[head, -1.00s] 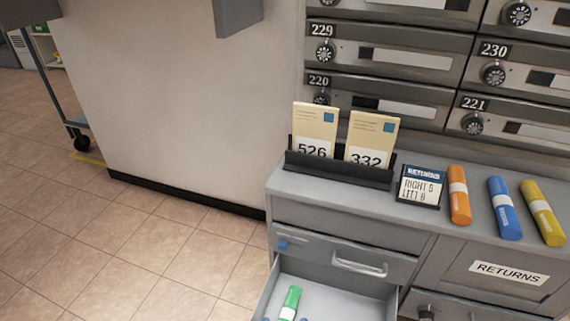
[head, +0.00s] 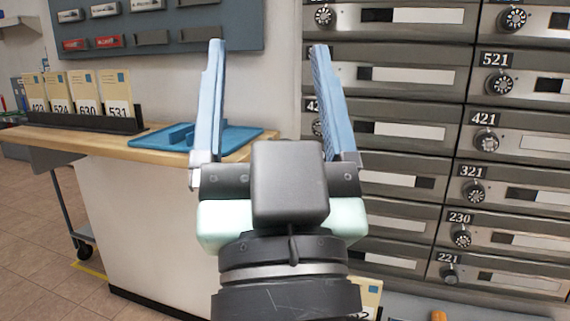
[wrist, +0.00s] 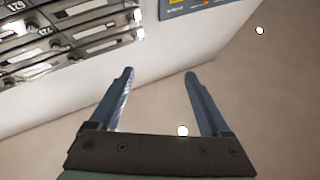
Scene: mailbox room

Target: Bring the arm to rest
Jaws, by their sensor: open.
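My gripper (head: 268,50) points upward in the middle of the head view, its two blue fingers spread wide apart with nothing between them. It is held up in front of the wall and the mailboxes (head: 395,130). In the wrist view my gripper (wrist: 160,75) is also open and empty, with pale wall or ceiling beyond the fingertips. Its fingers touch nothing that I can see.
A wooden counter (head: 110,143) at left holds a rack of numbered cards (head: 85,122) and a blue tray (head: 245,136). A dark board (head: 175,45) hangs above it. Mailboxes fill the right side.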

